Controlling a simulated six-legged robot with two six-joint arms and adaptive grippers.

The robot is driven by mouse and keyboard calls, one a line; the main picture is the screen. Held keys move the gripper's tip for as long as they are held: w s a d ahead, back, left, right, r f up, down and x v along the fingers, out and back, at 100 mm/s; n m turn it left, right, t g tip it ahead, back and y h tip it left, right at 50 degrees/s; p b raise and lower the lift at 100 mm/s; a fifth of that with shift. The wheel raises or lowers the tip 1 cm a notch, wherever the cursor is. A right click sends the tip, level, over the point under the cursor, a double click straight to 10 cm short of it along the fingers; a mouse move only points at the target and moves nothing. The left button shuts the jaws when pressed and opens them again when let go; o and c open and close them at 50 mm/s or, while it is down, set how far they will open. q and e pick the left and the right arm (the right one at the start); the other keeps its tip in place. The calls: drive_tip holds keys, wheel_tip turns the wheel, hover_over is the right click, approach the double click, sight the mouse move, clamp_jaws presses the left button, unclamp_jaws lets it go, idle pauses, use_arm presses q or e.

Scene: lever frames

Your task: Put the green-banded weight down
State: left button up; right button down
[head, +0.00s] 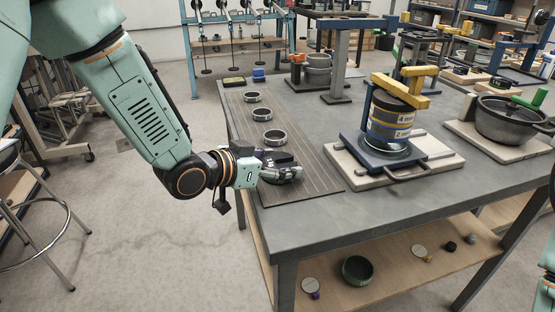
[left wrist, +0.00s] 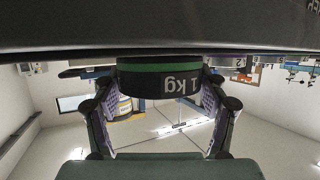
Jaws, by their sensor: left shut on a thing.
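The green-banded weight (left wrist: 160,80) is a dark disc with a green stripe and "1 kg", which reads upside down in the left wrist view. My left gripper (left wrist: 165,95) is shut on it, with a purple-padded finger on each side. In the head view my left gripper (head: 283,172) is low over the near end of the grey board (head: 310,182) on the table. The weight is mostly hidden there by the gripper. Whether it touches the board I cannot tell. My right gripper is not in view.
A grey pot (head: 505,118) is farther right. The table's left edge is close to my arm.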

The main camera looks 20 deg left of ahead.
use_arm(q)
drive_tip(key=o, duration=1.8)
